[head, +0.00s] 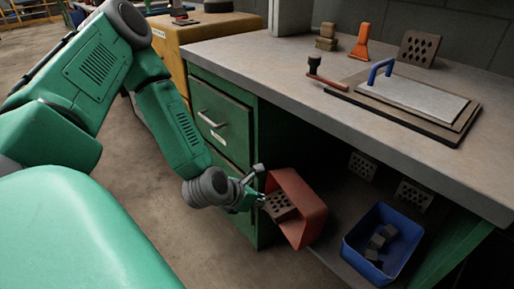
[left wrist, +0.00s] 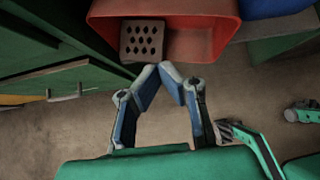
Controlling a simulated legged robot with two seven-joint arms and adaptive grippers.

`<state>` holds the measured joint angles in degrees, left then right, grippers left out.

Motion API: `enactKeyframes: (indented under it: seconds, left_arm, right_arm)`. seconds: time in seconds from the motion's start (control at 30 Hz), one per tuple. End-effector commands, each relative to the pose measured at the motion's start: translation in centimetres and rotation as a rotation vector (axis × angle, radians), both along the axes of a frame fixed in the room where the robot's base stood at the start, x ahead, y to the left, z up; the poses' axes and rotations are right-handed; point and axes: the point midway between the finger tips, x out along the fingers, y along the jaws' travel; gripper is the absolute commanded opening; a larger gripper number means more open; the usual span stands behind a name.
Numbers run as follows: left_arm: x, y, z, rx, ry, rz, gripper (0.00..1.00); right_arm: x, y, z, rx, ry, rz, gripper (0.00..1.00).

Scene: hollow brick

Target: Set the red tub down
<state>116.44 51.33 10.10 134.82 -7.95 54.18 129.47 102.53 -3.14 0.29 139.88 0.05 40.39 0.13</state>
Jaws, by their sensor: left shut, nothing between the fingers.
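The red tub (head: 310,207) is at the front of the space under the workbench, tilted, with its open side toward my left gripper. A grey hollow brick with several holes (head: 280,206) is inside it. In the left wrist view the tub (left wrist: 205,46) is at the top, with the brick (left wrist: 142,40) in its left part. My left gripper (head: 259,199) is at the tub's near left side. Its fingertips (left wrist: 171,68) meet just by the tub's rim, with nothing between them. I cannot tell whether they touch the rim, or what supports the tub.
A blue bin (head: 353,241) with dark blocks stands right of the tub on the low shelf. Hollow bricks (head: 362,166) lie behind. The green drawer cabinet (head: 222,120) is close on the left. The bench top (head: 260,56) holds a blue-handled trowel (head: 415,95) and other tools.

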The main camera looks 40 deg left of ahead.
Motion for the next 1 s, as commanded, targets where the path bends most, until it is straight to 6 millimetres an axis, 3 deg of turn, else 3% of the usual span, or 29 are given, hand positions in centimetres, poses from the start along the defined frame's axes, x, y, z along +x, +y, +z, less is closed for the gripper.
enactKeyframes:
  seconds: [0.03, 0.23, 0.43, 1.0]
  left_arm:
    - [0.9, -0.1, -1.3, 0.004, 0.000, -0.004, 0.00]
    - [3.8, -0.4, -4.1, 0.005, -0.001, -0.005, 0.00]
    - [6.6, -0.6, -3.6, 0.003, -0.003, -0.005, 0.00]
    - [7.5, -0.3, -3.4, 0.000, -0.001, 0.000, 0.00]
  right_arm:
    - [0.0, 0.0, -1.0, 0.000, 0.000, 0.000, 1.00]
    - [0.0, 0.0, -2.8, 0.000, 0.000, 0.000, 1.00]
    - [0.0, 0.0, -3.4, 0.000, 0.000, 0.000, 1.00]
    - [0.0, 0.0, -3.5, 0.000, -0.001, 0.000, 1.00]
